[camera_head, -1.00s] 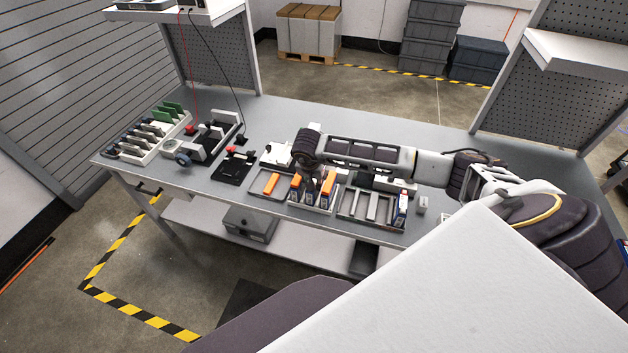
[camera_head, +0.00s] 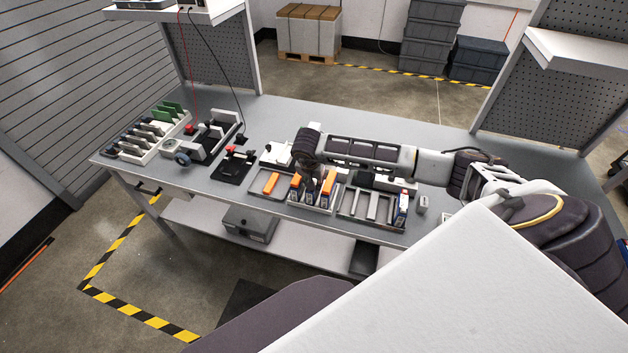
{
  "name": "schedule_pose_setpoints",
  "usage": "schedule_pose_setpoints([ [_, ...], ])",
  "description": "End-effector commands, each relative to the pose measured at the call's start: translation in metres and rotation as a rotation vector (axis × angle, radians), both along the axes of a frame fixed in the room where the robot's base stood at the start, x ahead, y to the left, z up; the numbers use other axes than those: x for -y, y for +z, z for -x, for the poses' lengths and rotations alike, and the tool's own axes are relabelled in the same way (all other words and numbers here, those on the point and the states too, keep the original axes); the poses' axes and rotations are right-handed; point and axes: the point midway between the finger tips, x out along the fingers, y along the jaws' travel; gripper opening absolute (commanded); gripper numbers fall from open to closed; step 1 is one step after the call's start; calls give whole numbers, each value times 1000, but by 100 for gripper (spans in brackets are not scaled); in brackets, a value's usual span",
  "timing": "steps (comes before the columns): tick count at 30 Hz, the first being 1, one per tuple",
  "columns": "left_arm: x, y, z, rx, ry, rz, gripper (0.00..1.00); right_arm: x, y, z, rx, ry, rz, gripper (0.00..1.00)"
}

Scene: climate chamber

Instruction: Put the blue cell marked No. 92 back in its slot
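Several blue cells with orange tops stand in a small light rack (camera_head: 311,208) near the bench's front edge. Another blue cell (camera_head: 402,207) stands upright at the right end of a tray with slots (camera_head: 362,219). The numbers are too small to read, so I cannot tell which cell is No. 92. My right arm reaches in from the right. My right gripper (camera_head: 313,182) points down over the rack, among the cells. Its fingers are small and dark, and whether they hold a cell cannot be told. My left gripper is not in view.
An orange piece (camera_head: 271,184) lies in a shallow tray left of the rack. A black fixture (camera_head: 234,167), a clamp device (camera_head: 183,158) and a rack of green and grey boards (camera_head: 150,137) stand farther left. The bench (camera_head: 280,117) is clear behind these.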

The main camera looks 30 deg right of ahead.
Motion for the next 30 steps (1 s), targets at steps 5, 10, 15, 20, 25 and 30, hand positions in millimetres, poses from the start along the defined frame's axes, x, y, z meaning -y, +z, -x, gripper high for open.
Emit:
schedule_pose_setpoints([
  [5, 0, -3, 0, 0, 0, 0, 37, 0, 1, -1, 3, 1, 0, 0],
  [10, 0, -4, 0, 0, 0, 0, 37, 0, 1, -1, 3, 1, 0, 0],
  [15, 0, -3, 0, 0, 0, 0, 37, 0, 1, -1, 3, 1, 0, 0],
  [20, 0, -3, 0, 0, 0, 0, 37, 0, 1, -1, 3, 0, 0, 29],
  [25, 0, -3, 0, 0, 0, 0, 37, 0, 1, 0, 1, 0, 0, 51],
  [30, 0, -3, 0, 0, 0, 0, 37, 0, 0, 0, 0, 0, 0, 52],
])
